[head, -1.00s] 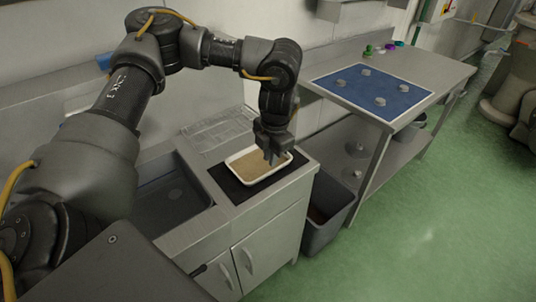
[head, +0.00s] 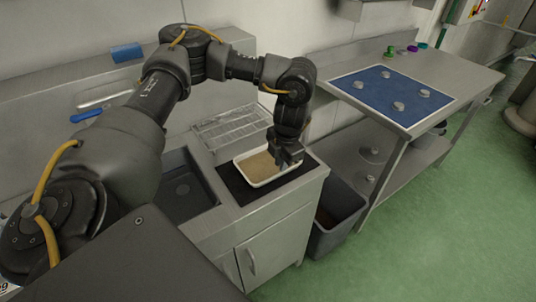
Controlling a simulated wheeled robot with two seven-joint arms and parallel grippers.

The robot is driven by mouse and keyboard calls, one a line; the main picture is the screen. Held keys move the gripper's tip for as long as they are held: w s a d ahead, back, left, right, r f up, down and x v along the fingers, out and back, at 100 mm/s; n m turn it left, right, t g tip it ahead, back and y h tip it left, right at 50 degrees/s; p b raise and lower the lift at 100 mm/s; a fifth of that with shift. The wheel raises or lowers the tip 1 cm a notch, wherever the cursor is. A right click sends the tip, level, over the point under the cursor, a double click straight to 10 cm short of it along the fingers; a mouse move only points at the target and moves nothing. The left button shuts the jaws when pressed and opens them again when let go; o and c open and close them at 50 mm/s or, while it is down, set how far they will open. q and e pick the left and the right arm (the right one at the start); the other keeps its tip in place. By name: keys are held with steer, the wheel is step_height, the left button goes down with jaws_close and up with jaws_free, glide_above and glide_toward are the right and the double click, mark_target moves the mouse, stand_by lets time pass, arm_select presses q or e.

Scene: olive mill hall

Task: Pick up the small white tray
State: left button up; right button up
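The small white tray (head: 257,181) lies on a black mat (head: 234,186) on the steel counter beside the sink. It has a white rim and a tan, flat filling. My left gripper (head: 286,164) points down at the tray's right end, over or at its rim. Whether its fingers touch or grip the rim is too small to tell. The gripper and wrist hide part of the tray's far right side. My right gripper is not in the picture.
A sink (head: 185,190) lies left of the mat, with a wire rack (head: 230,128) behind. A grey bin (head: 337,215) stands right of the cabinet. A steel table with a blue mat (head: 385,94) holds several small metal weights. The green floor (head: 430,230) is clear at right.

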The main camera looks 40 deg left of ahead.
mark_target(268, 163)
arm_select(q)
steer(key=shift+f, duration=0.3)
steer(key=f, duration=0.3)
steer(key=shift+a+f, duration=0.25)
steer(key=shift+f, duration=0.5)
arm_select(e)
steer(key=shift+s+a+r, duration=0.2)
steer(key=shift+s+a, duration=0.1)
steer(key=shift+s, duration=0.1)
arm_select(q)
jaws_close()
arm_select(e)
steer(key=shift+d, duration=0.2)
arm_select(q)
steer(key=shift+r, duration=0.15)
